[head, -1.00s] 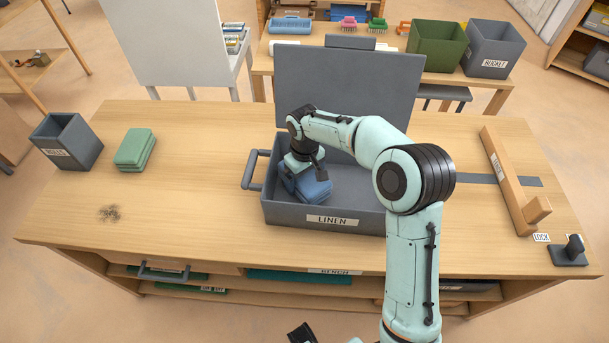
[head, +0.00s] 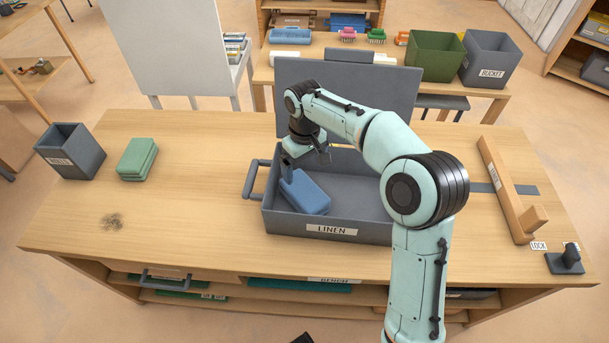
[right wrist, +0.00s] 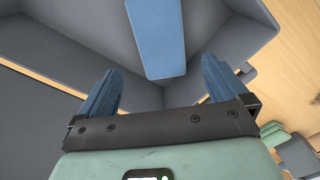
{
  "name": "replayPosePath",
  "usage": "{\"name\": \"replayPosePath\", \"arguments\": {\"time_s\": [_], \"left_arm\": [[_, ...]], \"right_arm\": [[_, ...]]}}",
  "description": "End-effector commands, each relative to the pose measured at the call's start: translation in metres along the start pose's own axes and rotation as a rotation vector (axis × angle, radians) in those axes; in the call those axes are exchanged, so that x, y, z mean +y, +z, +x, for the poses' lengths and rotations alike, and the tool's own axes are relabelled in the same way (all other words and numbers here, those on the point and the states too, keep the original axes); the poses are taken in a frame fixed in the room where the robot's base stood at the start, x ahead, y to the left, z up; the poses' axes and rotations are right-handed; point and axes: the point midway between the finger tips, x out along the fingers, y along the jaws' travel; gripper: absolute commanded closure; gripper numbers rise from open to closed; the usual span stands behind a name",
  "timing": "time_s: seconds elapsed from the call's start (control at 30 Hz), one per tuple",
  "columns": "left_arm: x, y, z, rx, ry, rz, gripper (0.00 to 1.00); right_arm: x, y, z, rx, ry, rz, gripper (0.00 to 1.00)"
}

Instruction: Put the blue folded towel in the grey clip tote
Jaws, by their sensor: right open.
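The blue folded towel (head: 308,195) lies inside the grey clip tote (head: 375,231) marked LINEN, at its left end, tilted in the head view. The tote stands on the bench with its lid (head: 350,95) raised at the back. My right gripper (head: 305,160) is open just above and behind the towel. In the right wrist view the towel (right wrist: 158,38) is ahead of the open fingers (right wrist: 160,82), with clear space between it and them. My left gripper is not in view.
A green folded towel (head: 137,158) and a small grey bin (head: 72,150) stand on the bench's left. A wooden piece (head: 508,190) and a dark lock part (head: 565,260) lie at the right. The bench between the green towel and the tote is mostly clear.

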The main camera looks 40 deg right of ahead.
Motion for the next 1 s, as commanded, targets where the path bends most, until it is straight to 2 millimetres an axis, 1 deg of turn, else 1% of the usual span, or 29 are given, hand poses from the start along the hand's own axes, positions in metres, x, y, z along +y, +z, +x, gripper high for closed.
{"name": "replayPosePath", "arguments": {"time_s": [0.03, 0.1, 0.27, 1.0], "left_arm": [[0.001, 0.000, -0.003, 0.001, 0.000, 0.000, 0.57], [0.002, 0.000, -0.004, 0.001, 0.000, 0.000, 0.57], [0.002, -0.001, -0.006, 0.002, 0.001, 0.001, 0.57], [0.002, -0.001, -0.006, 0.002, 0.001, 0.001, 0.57]], "right_arm": [[0.000, -0.001, -0.011, 0.005, 0.000, 0.000, 0.00], [0.000, -0.001, -0.020, 0.003, 0.000, -0.001, 0.00], [0.000, 0.000, -0.030, 0.001, 0.000, 0.000, 0.00], [0.000, 0.000, -0.031, 0.000, 0.000, -0.001, 0.00]]}}
